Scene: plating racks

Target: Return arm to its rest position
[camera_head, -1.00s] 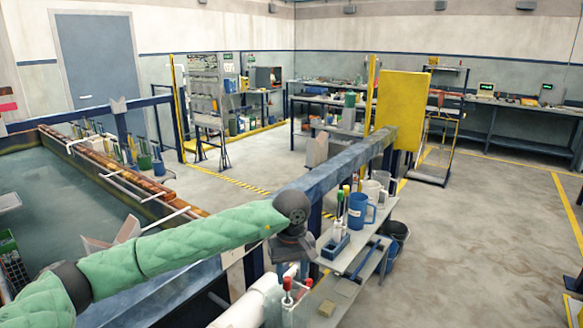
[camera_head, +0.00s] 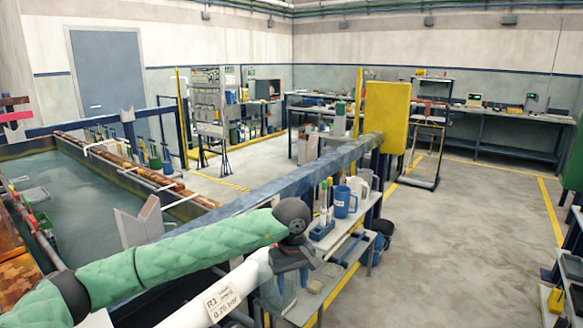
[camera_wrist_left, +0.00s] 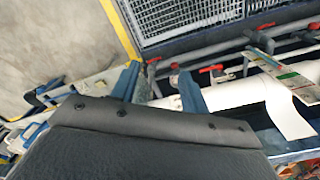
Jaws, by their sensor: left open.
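My left arm, in a quilted green sleeve, comes in from the lower left of the head view. It ends in a dark wrist and my left gripper (camera_head: 291,277), which points down beside a white labelled pipe (camera_head: 222,294). In the left wrist view the two bluish fingers of the left gripper (camera_wrist_left: 162,90) stand apart with nothing held between them. A white pipe (camera_wrist_left: 240,92) with red valve handles runs behind and right of them. My right arm and gripper are not in view.
A blue rail (camera_head: 300,177) runs from the tank (camera_head: 85,200) side to a yellow panel (camera_head: 387,115). Just right of the gripper, a shelf holds a blue jug (camera_head: 344,202) and a blue rack with upright tools (camera_head: 322,230). The floor at right is open.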

